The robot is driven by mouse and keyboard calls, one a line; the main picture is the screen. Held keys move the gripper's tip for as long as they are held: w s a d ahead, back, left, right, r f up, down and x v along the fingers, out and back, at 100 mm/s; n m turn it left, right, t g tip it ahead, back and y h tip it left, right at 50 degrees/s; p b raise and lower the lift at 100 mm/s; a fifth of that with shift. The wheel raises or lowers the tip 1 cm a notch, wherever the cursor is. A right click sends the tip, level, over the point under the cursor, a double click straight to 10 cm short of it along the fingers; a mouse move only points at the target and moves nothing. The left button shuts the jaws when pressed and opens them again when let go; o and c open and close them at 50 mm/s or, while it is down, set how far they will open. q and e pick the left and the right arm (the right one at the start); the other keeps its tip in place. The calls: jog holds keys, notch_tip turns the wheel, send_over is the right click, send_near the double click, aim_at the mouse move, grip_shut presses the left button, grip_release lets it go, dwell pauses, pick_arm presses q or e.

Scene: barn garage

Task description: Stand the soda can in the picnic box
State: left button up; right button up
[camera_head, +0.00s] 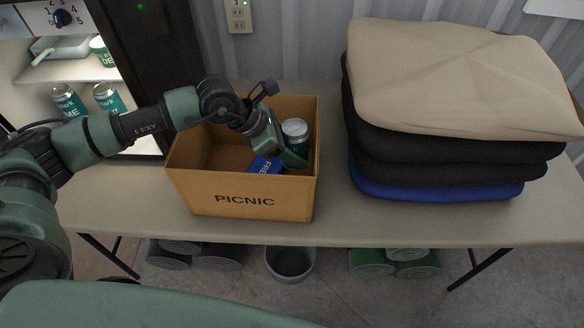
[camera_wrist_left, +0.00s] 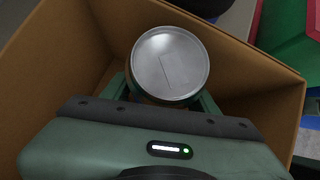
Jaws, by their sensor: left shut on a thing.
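The soda can (camera_head: 295,130), green with a silver top, is upright inside the picnic box (camera_head: 243,199), in its right part. The box is an open orange-brown carton marked PICNIC on the table. My left gripper (camera_head: 293,156) reaches into the box and is shut on the can. In the left wrist view the can's silver lid (camera_wrist_left: 170,63) shows between the fingers, near a box corner. Whether the can's base touches the box floor is hidden. My right gripper is in neither view.
A blue pack (camera_head: 265,165) lies in the box beside the gripper. A stack of folded cloths (camera_head: 450,90) stands right of the box on the table (camera_head: 380,225). An open lit fridge (camera_head: 85,75) with several cans is at the left.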

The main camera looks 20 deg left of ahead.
pick_arm(q)
notch_tip(320, 180, down, 8)
jog(key=shift+f, duration=0.1)
dwell(0.4)
jog(key=shift+f, duration=0.2)
jog(key=o, duration=1.7)
jog(key=shift+o, duration=0.2)
jog(key=shift+r, duration=0.15)
jog(key=shift+a+r, duration=0.1)
jog(key=shift+r, duration=0.1)
jog(key=v, duration=1.1)
jog(key=shift+s+a+r+b, duration=0.2)
jog(key=shift+r+b, duration=0.05)
jog(key=shift+b, duration=0.05)
